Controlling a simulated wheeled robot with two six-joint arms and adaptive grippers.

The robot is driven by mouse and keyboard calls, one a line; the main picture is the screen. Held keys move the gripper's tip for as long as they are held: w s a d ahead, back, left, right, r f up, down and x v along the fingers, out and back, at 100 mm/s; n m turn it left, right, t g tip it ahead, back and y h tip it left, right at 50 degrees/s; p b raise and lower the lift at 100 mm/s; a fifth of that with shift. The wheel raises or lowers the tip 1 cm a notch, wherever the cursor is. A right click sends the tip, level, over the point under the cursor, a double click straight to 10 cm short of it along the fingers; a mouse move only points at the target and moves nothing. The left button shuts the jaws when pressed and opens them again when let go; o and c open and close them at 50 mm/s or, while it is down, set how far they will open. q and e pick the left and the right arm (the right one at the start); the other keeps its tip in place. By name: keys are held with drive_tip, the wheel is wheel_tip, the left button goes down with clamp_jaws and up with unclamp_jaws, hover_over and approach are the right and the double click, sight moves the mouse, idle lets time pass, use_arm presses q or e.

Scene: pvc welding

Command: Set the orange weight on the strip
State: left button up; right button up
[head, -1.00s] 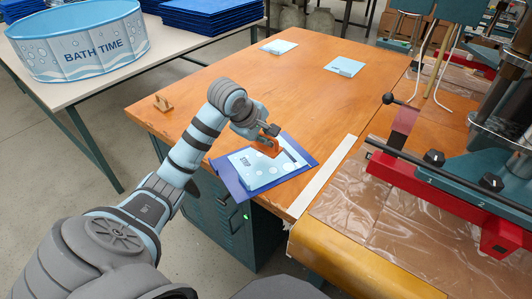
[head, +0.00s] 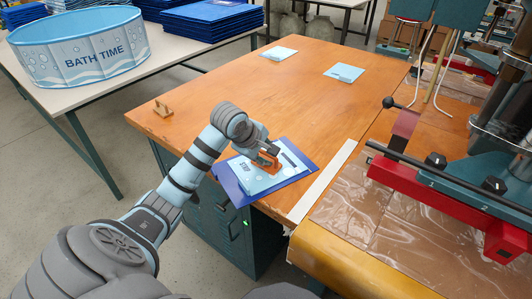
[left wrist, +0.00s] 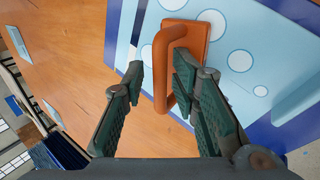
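The orange weight (head: 265,164) is on the light-blue printed piece (head: 255,180), which bears the word STRIP and lies over a dark blue panel (head: 303,165) at the table's near edge. In the left wrist view the weight's base plate (left wrist: 192,32) lies against the bubble print, with its loop handle (left wrist: 160,70) toward me. My left gripper (head: 268,151) is at the weight; in the left wrist view its fingers (left wrist: 160,92) stand apart on either side of the handle, with a gap on the left side. My right gripper is out of view.
An orange-brown table (head: 240,95) has open room behind the weight. Two light-blue pieces (head: 344,72) (head: 279,52) and a small wooden bracket (head: 162,109) lie on it. A red and teal press (head: 440,185) stands to the right. A BATH TIME tub (head: 80,48) is at the left.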

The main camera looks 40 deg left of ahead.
use_arm(q)
drive_tip(key=shift+s+r, duration=0.2)
drive_tip(key=shift+r, duration=0.25)
drive_tip(key=p+v, duration=0.2)
drive_tip(key=v, duration=0.9)
